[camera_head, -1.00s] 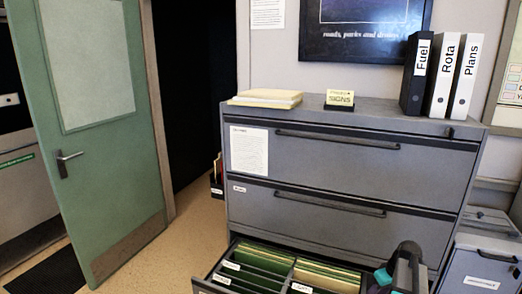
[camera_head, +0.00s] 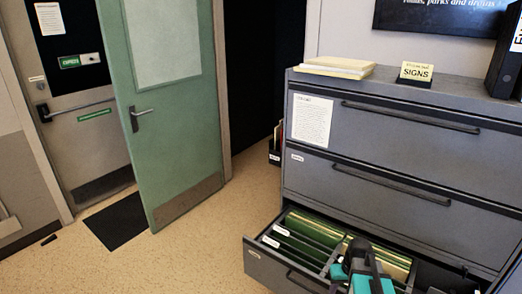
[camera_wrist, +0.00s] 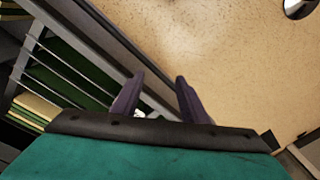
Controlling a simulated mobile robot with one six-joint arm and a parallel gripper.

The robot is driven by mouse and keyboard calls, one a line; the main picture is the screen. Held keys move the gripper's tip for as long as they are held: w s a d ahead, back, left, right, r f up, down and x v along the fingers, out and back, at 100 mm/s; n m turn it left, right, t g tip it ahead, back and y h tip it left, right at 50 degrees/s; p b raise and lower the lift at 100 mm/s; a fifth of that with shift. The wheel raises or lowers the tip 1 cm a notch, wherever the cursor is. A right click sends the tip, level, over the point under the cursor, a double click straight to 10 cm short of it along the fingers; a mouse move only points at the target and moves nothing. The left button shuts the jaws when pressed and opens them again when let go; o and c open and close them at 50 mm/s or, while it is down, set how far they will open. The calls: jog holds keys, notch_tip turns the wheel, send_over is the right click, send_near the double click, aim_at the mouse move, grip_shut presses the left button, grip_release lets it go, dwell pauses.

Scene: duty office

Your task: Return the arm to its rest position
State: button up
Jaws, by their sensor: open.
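My gripper (camera_wrist: 155,95) is open in the wrist view, with its two dark fingers apart and nothing between them. Beyond the fingers are the front edge of the open drawer (camera_wrist: 122,42) and the speckled floor. In the head view my teal and dark arm (camera_head: 362,272) shows at the bottom, in front of the open bottom drawer (camera_head: 262,262) of the grey filing cabinet (camera_head: 398,152). The fingertips cannot be made out there. Green and buff hanging files (camera_head: 310,230) fill the drawer's left part.
A green door (camera_head: 168,110) stands open at the left, with a dark mat (camera_head: 118,222) beside it. The floor (camera_head: 190,255) left of the drawer is clear.

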jog(key=s+a+f, duration=0.1)
jog(key=s+a, duration=0.1)
jog(key=a, duration=0.4)
jog(key=s+a+f, duration=0.2)
jog(key=a, duration=0.4)
jog(key=s+f+g+b, duration=0.6)
jog(key=s+f+b, duration=0.2)
jog(key=s+f, duration=1.7)
jog(key=shift+f+h, duration=0.4)
jog(key=shift+f, duration=0.3)
jog(key=shift+d, duration=0.2)
